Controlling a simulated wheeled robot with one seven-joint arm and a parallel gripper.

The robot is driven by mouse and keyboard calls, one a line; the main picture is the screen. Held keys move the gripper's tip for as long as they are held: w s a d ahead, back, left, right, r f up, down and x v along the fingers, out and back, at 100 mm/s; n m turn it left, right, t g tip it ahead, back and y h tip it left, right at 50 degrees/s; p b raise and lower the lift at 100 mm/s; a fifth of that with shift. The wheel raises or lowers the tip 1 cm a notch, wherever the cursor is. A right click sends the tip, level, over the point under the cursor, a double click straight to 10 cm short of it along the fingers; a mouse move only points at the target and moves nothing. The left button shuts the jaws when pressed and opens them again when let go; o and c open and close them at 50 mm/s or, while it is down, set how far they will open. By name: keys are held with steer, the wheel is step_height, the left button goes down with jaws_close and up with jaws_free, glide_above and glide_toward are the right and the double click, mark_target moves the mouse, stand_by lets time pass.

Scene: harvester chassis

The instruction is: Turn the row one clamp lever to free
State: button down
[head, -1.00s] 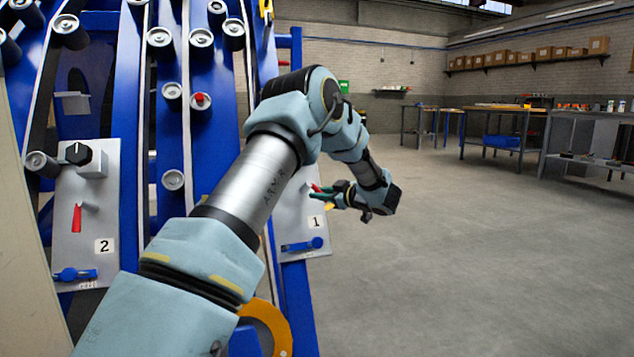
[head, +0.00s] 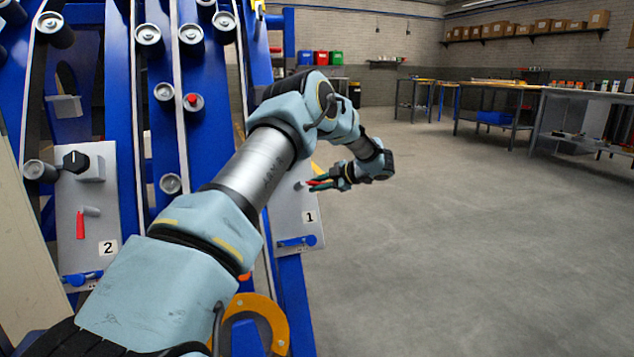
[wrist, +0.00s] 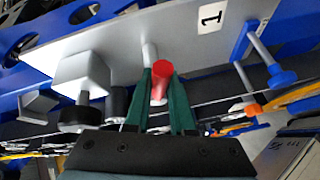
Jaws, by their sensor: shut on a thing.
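The row one plate is a grey panel (head: 296,222) marked 1, on the blue chassis left of centre in the head view. Its clamp lever (wrist: 161,72) has a red grip on a light grey pivot post in the wrist view. My gripper (head: 314,184) reaches the panel from the right in the head view. In the wrist view its green fingers (wrist: 161,92) are shut on the red grip, one on each side. The lever points out toward my wrist camera there. My arm hides part of the panel in the head view.
A black knob on a grey block (wrist: 82,83) sits left of the lever in the wrist view. A blue handle (wrist: 266,55) is to the right. Plate two (head: 86,215) has its own red lever (head: 81,224). Open floor (head: 450,240) lies to the right.

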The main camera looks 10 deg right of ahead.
stand_by(0.5)
steer(key=c, duration=0.8)
jaws_free()
steer(key=shift+o, duration=0.2)
steer(key=p+v, duration=0.2)
steer(key=v, duration=0.8)
steer(key=shift+s+d+r, duration=0.2)
steer(key=shift+s+r, duration=0.05)
